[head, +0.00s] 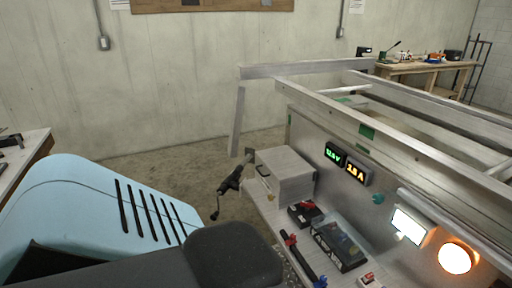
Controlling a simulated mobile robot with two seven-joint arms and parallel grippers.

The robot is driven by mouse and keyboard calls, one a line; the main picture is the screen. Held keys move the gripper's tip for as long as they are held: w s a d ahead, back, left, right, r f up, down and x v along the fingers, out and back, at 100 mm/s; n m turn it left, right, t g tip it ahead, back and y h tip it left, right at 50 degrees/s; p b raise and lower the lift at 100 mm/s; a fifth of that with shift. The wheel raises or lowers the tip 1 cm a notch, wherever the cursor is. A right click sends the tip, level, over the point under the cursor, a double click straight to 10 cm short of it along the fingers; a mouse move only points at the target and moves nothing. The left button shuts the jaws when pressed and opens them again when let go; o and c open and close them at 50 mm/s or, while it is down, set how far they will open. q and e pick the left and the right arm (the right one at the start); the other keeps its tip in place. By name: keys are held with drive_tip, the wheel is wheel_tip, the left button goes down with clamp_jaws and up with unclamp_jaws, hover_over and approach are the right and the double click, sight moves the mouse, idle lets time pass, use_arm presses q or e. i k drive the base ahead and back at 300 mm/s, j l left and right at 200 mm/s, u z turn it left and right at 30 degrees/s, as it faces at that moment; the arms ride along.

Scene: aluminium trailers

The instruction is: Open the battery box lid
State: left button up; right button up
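A grey metal box (286,174), which looks like the battery box, stands on the trailer's front ledge near the middle of the head view. Its flat top appears closed. A small brassy latch or handle (264,183) shows on its left face. Neither gripper can be seen, so their places relative to the box and their opening are hidden. A pale blue slotted shell and a dark rounded part of my own body fill the lower left.
A black connector with a cable (231,180) sits left of the box. The trailer frame (400,115) rises behind.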

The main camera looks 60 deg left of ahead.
sight(286, 170)
drive_tip(key=k+j+u, duration=0.1)
drive_tip(key=u, duration=1.6)
drive_tip(key=i+j, duration=0.05)
